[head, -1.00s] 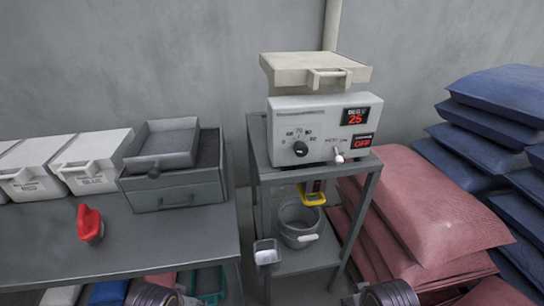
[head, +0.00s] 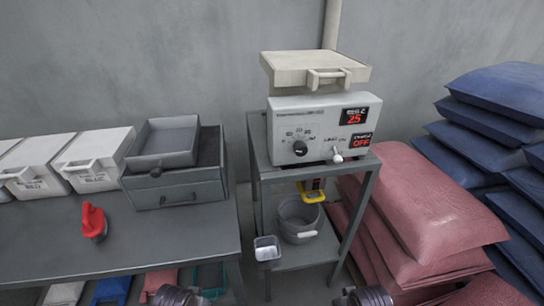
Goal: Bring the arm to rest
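Neither gripper is visible in the head view. Only dark, ribbed round parts of my own arms show at the bottom edge, one left of the middle and one right of the middle. What my grippers are doing, and whether they hold anything, is out of the picture. No object of the place is seen touching my arms.
A grey table (head: 130,248) on the left carries white bins (head: 92,160), a grey drawer box (head: 178,192) and a red-handled tool (head: 94,222). A metal stand (head: 258,180) holds a control unit (head: 320,120) reading 25 and OFF. Pink sacks (head: 435,215) and blue sacks (head: 500,105) fill the right.

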